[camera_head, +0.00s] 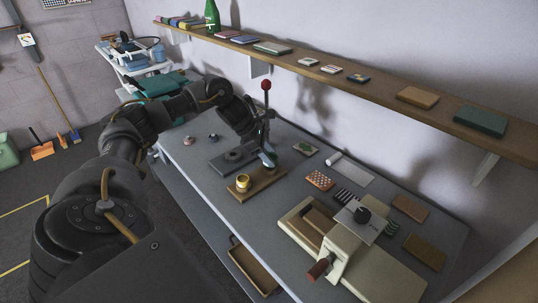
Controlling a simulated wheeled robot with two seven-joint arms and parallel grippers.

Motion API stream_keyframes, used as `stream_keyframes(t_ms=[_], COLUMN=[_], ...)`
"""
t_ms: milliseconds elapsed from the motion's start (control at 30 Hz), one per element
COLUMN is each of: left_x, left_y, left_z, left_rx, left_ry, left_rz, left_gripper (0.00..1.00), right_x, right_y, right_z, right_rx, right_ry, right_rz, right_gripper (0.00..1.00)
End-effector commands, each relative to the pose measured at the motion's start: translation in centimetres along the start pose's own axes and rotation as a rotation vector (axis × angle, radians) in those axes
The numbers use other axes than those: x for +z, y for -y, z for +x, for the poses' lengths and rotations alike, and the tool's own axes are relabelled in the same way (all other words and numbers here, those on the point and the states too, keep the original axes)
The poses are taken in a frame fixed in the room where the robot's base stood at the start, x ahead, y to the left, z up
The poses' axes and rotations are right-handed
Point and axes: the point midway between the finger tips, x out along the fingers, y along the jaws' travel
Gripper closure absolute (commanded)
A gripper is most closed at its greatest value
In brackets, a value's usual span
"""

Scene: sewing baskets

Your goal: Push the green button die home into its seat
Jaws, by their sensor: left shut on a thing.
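My left arm reaches in from the left, across the bench, to a dark hand press. My left gripper (267,156) is at the press, below its red-knobbed lever (266,86). It is shut on a small piece, which looks like the green button die (270,161); its colour reads as dull blue-green. The gripper and press hide most of it, and I cannot tell how deep it sits in its seat. The press base (228,160) carries a dark round disc. My right gripper is not in view.
A wooden block (265,184) with a brass ring (243,182) stands before the press. Two small knobs (188,140) (213,138) lie left. A cream crank machine (345,240) and fabric swatches (320,180) fill the right. A shelf (385,88) runs above along the wall.

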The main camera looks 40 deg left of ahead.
Motion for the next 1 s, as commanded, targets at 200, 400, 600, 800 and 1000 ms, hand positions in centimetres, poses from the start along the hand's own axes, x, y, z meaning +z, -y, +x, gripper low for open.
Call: stream_keyframes(t_ms=[200, 400, 600, 800, 1000], left_x=[0.0, -0.1, -0.3, -0.5, -0.8], left_y=[0.0, 0.0, 0.0, 0.0, 0.0], left_z=[0.0, 0.1, 0.4, 0.7, 1.1], left_rx=[0.001, 0.0, 0.0, 0.0, 0.0], left_ry=[0.001, 0.001, 0.0, 0.0, 0.0], left_rz=[-0.001, -0.001, -0.001, -0.001, -0.001], left_gripper=[0.91, 0.91, 0.91, 0.91, 0.91], right_x=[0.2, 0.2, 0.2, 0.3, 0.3], right_y=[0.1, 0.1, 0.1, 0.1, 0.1], right_z=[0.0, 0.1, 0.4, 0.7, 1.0], right_rx=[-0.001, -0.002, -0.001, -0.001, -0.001], right_ry=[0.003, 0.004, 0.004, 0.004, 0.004], right_rz=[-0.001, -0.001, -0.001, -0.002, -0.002], right_gripper=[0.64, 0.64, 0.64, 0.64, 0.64])
